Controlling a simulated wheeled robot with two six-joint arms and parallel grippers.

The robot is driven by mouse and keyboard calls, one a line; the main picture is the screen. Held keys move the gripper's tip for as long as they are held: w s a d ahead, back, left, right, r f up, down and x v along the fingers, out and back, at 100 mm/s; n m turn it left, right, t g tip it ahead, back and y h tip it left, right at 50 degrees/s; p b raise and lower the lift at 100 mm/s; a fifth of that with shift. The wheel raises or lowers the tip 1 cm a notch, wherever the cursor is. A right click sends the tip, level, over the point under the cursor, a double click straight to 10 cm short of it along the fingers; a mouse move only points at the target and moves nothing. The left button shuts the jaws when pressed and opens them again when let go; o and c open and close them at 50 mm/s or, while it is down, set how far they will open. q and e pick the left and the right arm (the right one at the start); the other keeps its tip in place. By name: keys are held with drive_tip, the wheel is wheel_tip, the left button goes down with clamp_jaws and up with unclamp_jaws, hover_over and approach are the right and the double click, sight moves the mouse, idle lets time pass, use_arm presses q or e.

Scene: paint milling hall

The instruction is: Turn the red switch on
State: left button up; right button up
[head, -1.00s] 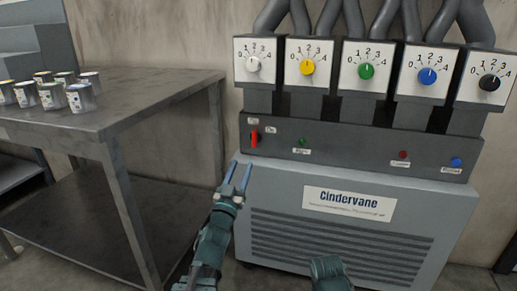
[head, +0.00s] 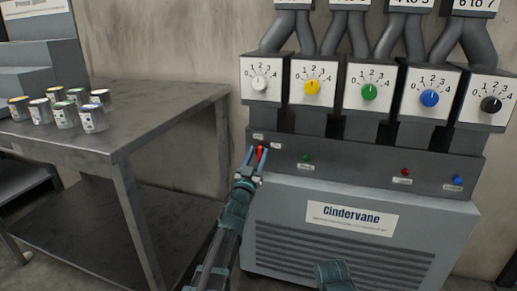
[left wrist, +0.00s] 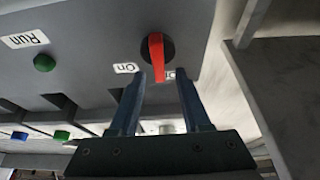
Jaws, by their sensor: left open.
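The red switch (head: 261,152) is a lever on a dark round base at the left end of the machine's grey panel. In the left wrist view the lever (left wrist: 157,58) points down in the picture, toward a label partly hidden behind it and the right finger. The "On" label (left wrist: 126,68) sits to its left. My left gripper (head: 256,153) is open at the switch; in the left wrist view its fingertips (left wrist: 160,76) appear on either side of the lever's end. I cannot tell whether they touch it. My right gripper's fingers are not in view.
The panel also has a green button (head: 306,158), a red button (head: 405,171) and a blue button (head: 458,181). Several dials stand above, including a yellow one (head: 313,87). A metal table (head: 150,110) with paint cans (head: 94,118) stands to the left.

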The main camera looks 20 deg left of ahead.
use_arm(q)
drive_tip(key=shift+w+r, duration=0.25)
drive_tip(key=shift+w, duration=0.35)
drive_tip(key=shift+c, duration=0.3)
clamp_jaws()
